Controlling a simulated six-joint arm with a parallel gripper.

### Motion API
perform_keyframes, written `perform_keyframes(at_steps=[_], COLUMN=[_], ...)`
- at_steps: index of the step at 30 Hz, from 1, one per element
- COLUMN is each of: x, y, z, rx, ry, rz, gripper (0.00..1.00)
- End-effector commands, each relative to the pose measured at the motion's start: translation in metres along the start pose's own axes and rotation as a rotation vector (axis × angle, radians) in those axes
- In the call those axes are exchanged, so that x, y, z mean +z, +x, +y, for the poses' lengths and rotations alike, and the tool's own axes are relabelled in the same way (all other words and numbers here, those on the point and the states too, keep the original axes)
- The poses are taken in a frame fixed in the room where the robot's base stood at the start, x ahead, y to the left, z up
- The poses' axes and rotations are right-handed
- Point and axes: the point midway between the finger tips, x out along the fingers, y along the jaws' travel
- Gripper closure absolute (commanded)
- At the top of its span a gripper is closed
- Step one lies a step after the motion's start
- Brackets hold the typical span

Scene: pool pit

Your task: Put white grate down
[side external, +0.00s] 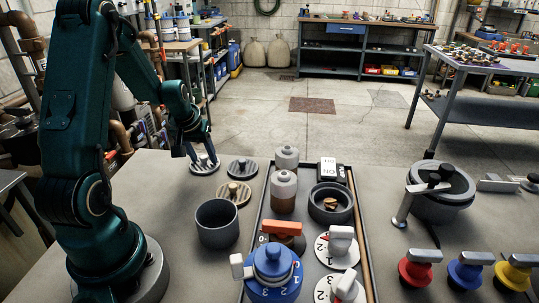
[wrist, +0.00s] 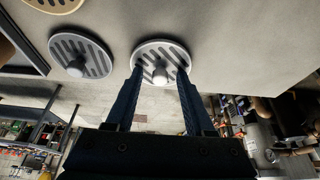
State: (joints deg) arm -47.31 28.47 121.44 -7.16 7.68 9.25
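The white grate (side external: 199,168) is a pale slotted disc with a knob, lying at the far end of the table, left of the other grates. My gripper (side external: 200,158) is right over it, pointing down. In the wrist view, the white grate (wrist: 160,49) shows beyond my gripper (wrist: 160,68), with its knob between the two fingers. The fingers stand apart with a visible gap on each side of the knob. The grate looks flat on the table; any small gap beneath it cannot be told.
A dark grey grate (side external: 242,168) lies just right, and a tan grate (side external: 234,193) nearer. A grey pot (side external: 217,223) stands in front. A tray (side external: 263,190) with bottles and valves is to the right. The table's far edge is close behind the white grate.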

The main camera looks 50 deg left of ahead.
Motion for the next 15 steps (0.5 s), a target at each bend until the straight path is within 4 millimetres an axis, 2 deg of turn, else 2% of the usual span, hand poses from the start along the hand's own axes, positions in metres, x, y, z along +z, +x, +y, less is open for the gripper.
perform_keyframes(at_steps=[9, 15], x=[-0.001, -0.003], y=[-0.002, -0.018], z=[0.000, 0.000], rx=[0.000, 0.000], ry=[0.000, 0.000], rz=[0.002, 0.006], gripper=[0.47, 0.47])
